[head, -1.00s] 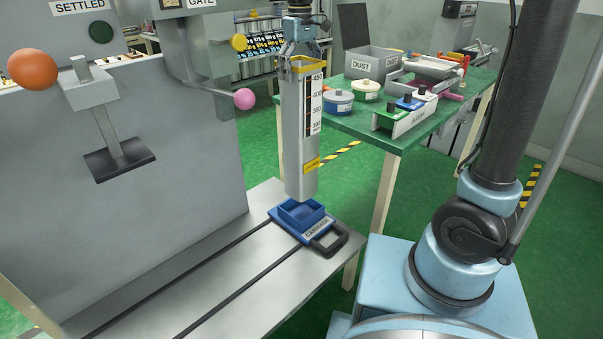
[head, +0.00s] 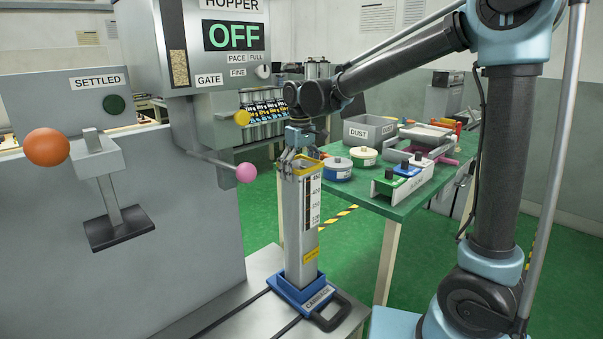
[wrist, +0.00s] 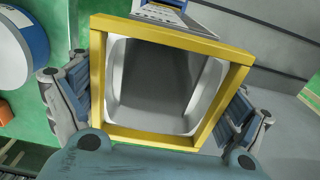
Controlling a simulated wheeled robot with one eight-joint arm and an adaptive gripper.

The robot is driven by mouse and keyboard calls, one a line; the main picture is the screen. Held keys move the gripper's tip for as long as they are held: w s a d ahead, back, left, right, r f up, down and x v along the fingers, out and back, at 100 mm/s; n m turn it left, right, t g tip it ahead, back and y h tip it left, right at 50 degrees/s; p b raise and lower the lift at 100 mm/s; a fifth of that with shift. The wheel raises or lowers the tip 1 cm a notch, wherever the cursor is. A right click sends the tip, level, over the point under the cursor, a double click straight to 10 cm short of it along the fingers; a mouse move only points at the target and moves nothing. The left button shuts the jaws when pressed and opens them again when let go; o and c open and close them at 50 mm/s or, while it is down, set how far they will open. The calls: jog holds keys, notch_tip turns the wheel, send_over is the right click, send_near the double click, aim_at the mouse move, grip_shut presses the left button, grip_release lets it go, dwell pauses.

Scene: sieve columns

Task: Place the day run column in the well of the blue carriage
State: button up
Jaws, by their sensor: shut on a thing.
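The day run column (head: 301,215) is a tall grey square tube with a yellow rim, a number scale and a yellow label. In the head view it stands upright with its foot inside the raised rim of the blue carriage (head: 287,293). Whether it rests fully on the well floor is hidden. My gripper (head: 299,165) is shut on the column's top end. In the wrist view the fingers (wrist: 156,105) press either side of the yellow rim (wrist: 172,28), and the column looks empty inside.
The carriage's black handle (head: 333,317) points to the front right on the metal bench (head: 215,309). The hopper (head: 222,45) reads OFF. A pink knob (head: 246,172) is left of the column. A green table (head: 402,211) with tubs and a rack stands behind right.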

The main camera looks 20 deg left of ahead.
jog(key=shift+f, duration=0.55)
jog(key=o, duration=1.8)
notch_tip(320, 180, up, 13)
jog(key=shift+r, duration=0.1)
